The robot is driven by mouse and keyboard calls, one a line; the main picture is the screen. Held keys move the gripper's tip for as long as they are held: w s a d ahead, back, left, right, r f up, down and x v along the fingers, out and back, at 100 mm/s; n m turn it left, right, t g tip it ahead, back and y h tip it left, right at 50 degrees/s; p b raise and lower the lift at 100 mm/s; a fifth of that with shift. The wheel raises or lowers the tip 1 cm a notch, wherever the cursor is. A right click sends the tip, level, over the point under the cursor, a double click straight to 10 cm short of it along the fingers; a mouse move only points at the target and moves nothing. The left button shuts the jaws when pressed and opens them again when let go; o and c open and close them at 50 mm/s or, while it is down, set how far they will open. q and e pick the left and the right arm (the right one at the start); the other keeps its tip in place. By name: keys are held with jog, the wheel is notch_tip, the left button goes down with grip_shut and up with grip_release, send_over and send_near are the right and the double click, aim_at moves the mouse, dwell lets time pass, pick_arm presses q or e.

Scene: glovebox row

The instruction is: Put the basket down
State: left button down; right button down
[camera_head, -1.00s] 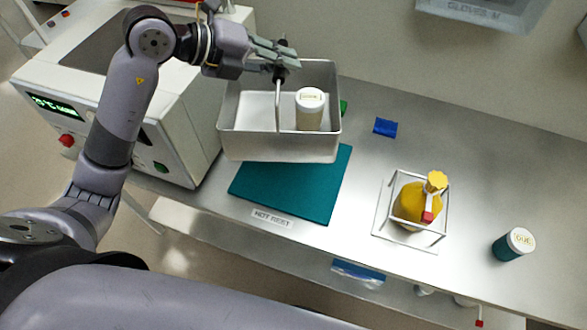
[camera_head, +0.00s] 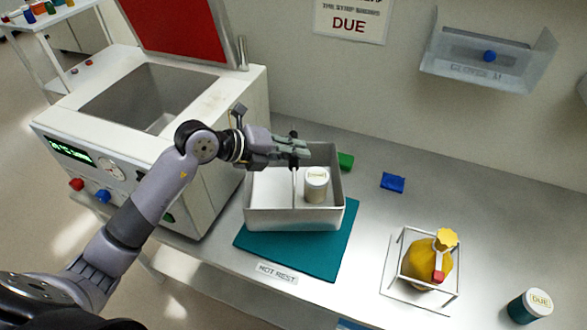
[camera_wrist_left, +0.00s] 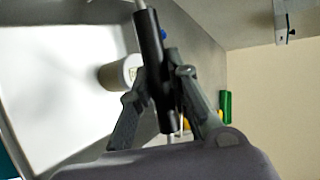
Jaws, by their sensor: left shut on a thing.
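The basket (camera_head: 290,220) is an open metal bin with an upright handle. A jar (camera_head: 316,188) with a white lid stands inside it, and the jar also shows in the left wrist view (camera_wrist_left: 112,75). My left gripper (camera_head: 295,150) is shut on the black grip of the handle (camera_wrist_left: 152,65). The basket looks level and is over the teal mat (camera_head: 338,240) marked HOT REST. I cannot tell whether its underside touches the mat. My right gripper is not in view.
An opened white machine (camera_head: 215,105) stands left of the basket. A green block (camera_head: 346,161) is behind the basket and a blue block (camera_head: 393,182) to the right. A yellow flask in a wire frame (camera_head: 425,265) and a teal jar (camera_head: 530,307) stand further right on the bench.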

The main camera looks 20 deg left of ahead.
pick_arm(q)
jog(key=shift+f, duration=2.8)
jog(key=c, duration=1.5)
grip_release()
jog(key=shift+f, duration=0.1)
jog(key=b+v, duration=0.1)
jog(key=v, duration=1.1)
jog(key=shift+b, duration=0.35)
